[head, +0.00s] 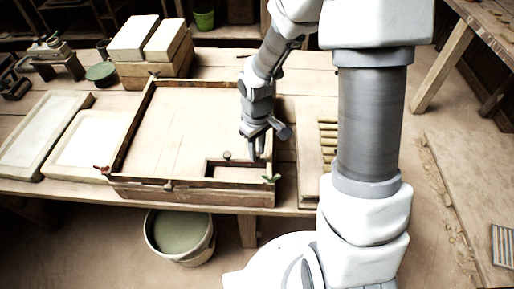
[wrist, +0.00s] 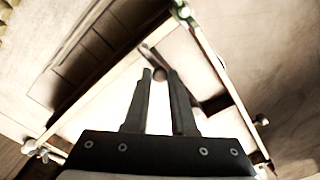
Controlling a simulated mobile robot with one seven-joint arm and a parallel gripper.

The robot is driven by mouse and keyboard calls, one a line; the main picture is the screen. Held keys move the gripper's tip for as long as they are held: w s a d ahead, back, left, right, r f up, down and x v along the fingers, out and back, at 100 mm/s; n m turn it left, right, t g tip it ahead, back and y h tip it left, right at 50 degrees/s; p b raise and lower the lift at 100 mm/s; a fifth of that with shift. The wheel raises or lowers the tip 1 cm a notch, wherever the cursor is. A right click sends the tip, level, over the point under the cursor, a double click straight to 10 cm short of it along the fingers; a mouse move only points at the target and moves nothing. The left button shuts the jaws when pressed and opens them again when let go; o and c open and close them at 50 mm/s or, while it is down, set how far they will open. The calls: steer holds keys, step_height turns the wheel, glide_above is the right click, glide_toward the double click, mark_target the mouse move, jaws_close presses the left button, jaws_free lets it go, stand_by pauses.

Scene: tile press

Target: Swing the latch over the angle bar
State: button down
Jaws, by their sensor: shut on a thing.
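The wooden press frame (head: 131,124) lies on the table. The dark angle bar (head: 216,161) lies inside its front right corner, with a small round knob (head: 227,154) standing by it. A green-ended latch (head: 270,179) sits on the frame's front right corner; it also shows in the wrist view (wrist: 184,10). My gripper (head: 257,157) reaches down at the right end of the angle bar.
A red-ended latch (head: 103,170) is at the frame's front left corner and a small knob (head: 168,186) at its front edge. Pale slabs (head: 92,143) lie left, stacked blocks (head: 133,37) behind. A bucket (head: 180,236) stands below the table's front.

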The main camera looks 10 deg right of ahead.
steer(key=c, duration=0.7)
jaws_free()
steer(key=shift+c, duration=0.2)
steer(key=shift+r, duration=0.1)
step_height(320, 180, up, 17)
steer(key=p, duration=0.2)
steer(key=shift+r, duration=0.15)
steer(key=s+d+r+m+t, duration=0.4)
steer(key=s+r, duration=0.6)
steer(key=s, duration=0.4)
steer(key=shift+r+m+t, duration=0.2)
steer(key=shift+m+t, duration=0.6)
steer(key=shift+m, duration=0.3)
